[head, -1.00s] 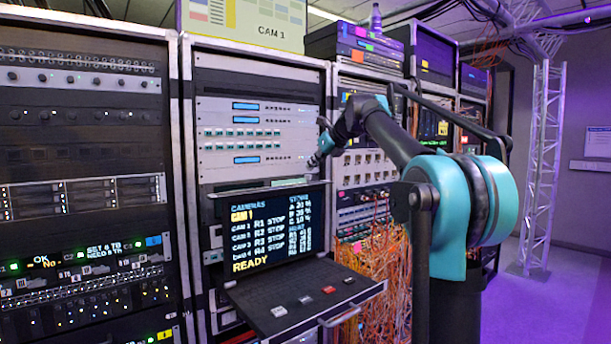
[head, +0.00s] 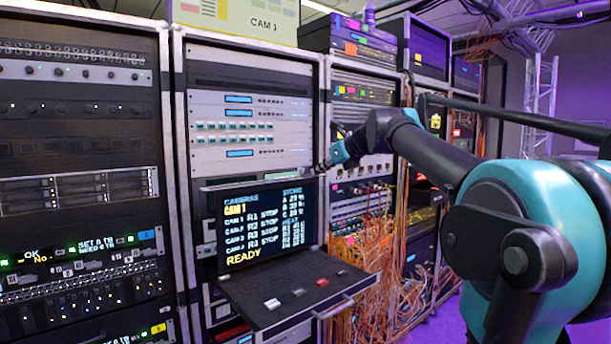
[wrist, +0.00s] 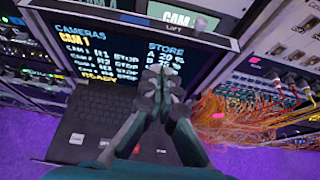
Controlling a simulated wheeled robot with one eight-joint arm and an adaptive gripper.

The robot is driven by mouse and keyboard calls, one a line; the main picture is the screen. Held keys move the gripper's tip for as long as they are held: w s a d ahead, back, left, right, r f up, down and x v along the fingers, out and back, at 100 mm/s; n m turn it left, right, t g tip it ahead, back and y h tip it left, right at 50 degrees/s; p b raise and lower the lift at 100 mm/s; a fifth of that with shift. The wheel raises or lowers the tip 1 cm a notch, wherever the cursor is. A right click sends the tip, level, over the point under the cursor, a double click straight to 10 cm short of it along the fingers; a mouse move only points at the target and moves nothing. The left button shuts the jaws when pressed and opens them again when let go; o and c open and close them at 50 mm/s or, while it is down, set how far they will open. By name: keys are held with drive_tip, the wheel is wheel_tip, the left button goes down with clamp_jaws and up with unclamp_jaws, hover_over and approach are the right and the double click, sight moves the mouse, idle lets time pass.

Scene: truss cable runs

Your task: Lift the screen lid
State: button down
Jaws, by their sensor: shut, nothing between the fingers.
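The screen lid (head: 268,224) stands raised at the back of a pull-out keyboard drawer (head: 285,298). It shows "CAMERAS", "CAM 1" and "READY" in lit text. In the wrist view the screen lid (wrist: 100,52) lies ahead, with the drawer's dark deck below it. My gripper (head: 318,170) is at the lid's upper right corner in the head view. In the wrist view my gripper (wrist: 160,72) is shut and empty, in front of the right part of the screen text. I cannot tell whether its tips touch the lid.
Equipment racks (head: 80,200) stand left of the drawer. Orange cables (head: 365,265) hang close to the drawer's right side. A drawer handle (head: 347,306) sticks out at the front. A truss tower (head: 540,105) stands at the back right, partly behind my arm.

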approach(286, 179)
wheel_tip(286, 179, down, 4)
drive_tip(key=shift+w+a+r, duration=0.1)
drive_tip(key=shift+w+a, duration=0.75)
drive_tip(key=shift+w, duration=0.2)
drive_tip(key=shift+w+a, duration=0.2)
drive_tip(key=shift+w, duration=0.1)
drive_tip(key=shift+w+a+r, duration=0.15)
drive_tip(key=shift+w+a, duration=0.65)
drive_tip(key=shift+w, duration=0.3)
drive_tip(key=shift+w+a+r, duration=0.1)
drive_tip(key=shift+w+a, duration=0.7)
drive_tip(key=shift+w, duration=0.25)
drive_tip(key=shift+d, duration=0.1)
